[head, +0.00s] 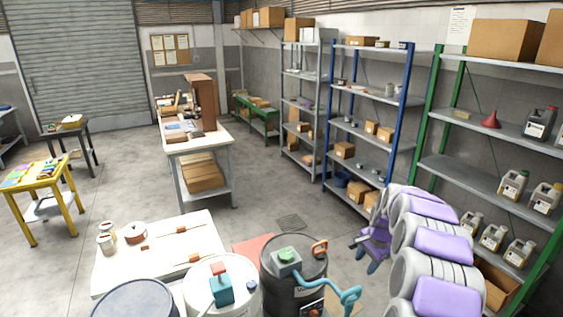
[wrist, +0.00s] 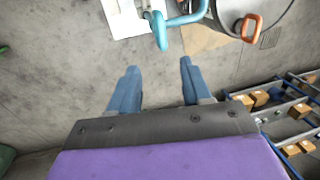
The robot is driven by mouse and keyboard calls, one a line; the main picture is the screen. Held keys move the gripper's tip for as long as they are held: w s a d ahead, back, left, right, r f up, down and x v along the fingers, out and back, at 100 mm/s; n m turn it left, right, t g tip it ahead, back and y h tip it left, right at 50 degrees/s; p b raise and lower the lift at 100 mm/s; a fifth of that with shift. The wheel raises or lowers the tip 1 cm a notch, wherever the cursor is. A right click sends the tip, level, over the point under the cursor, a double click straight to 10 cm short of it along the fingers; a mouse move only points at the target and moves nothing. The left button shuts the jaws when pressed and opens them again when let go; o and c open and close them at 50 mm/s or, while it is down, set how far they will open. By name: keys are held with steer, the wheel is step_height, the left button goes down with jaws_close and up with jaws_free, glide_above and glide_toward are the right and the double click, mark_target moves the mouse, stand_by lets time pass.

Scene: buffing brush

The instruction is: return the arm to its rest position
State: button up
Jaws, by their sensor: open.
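My arm, grey with purple panels, rises at the right of the head view. My gripper (head: 375,252) is at its end, in front of the shelves and to the right of the drums. In the wrist view my gripper (wrist: 159,85) shows two blue fingers spread wide apart. Nothing is between them; bare grey floor shows there. The black drum (head: 283,270) has a teal pump hose (head: 340,291) and an orange-handled piece (head: 319,247) on top. In the wrist view the hose (wrist: 162,30) and the orange piece (wrist: 251,27) lie beyond the fingertips, apart from them.
A white drum (head: 205,296) and a dark blue drum (head: 130,302) stand at the front. A white table (head: 165,222) holds cans and small parts. Blue shelving (head: 373,101) and green shelving (head: 468,182) with boxes and jugs line the right. The middle floor (head: 112,180) is clear.

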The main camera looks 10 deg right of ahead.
steer(key=s+a+r+n+g+b, duration=0.1)
steer(key=s+a+r+n+b, duration=0.2)
steer(key=s+a, duration=0.55)
steer(key=s+a+r+n+g+b, duration=0.1)
steer(key=s+a+n+b, duration=0.25)
steer(key=s+a, duration=0.45)
steer(key=s+a+f+n+b, duration=0.1)
steer(key=s+f+n+b, duration=0.1)
steer(key=s, duration=0.8)
steer(key=s+a+f+n+g+b, duration=0.1)
steer(key=s+f+n+b, duration=0.1)
steer(key=s, duration=0.7)
steer(key=s+a+f+n+b, duration=0.1)
steer(key=s+f+n+b, duration=0.1)
steer(key=s, duration=0.8)
steer(key=shift+s+a+n+g+h+b, duration=0.3)
steer(key=shift+n+g+h+b, duration=0.1)
steer(key=shift+n, duration=0.15)
steer(key=shift+d+f, duration=0.1)
steer(key=shift+d, duration=0.1)
